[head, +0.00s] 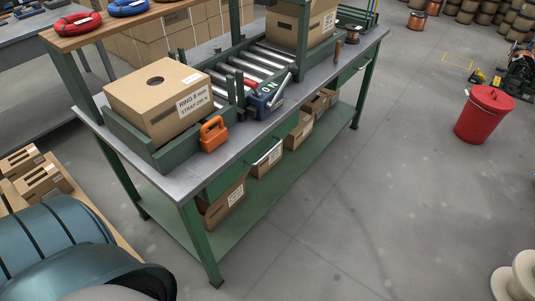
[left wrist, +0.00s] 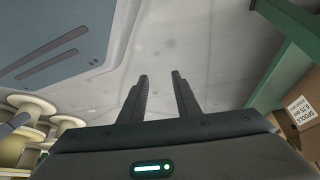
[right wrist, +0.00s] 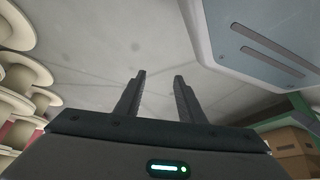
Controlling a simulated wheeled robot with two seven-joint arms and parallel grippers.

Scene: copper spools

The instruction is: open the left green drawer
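The left green drawer (head: 243,170) is in the near end of the workbench's front, under the grey top, in the head view. Its pale bar handle (head: 266,154) faces the open floor. The drawer front looks flush with the bench, so it appears shut. A second drawer with a handle (head: 361,66) is further along to the right. My left gripper (left wrist: 161,75) is open and empty in the left wrist view, with floor behind its fingers. My right gripper (right wrist: 160,76) is open and empty in the right wrist view. Neither gripper shows in the head view.
The workbench top (head: 235,142) carries a cardboard box (head: 150,105), an orange tool (head: 213,134) and a blue tool (head: 262,101). Boxes stand on the green lower shelf (head: 258,203). A red bin (head: 484,118) stands at the right. The floor before the bench is clear.

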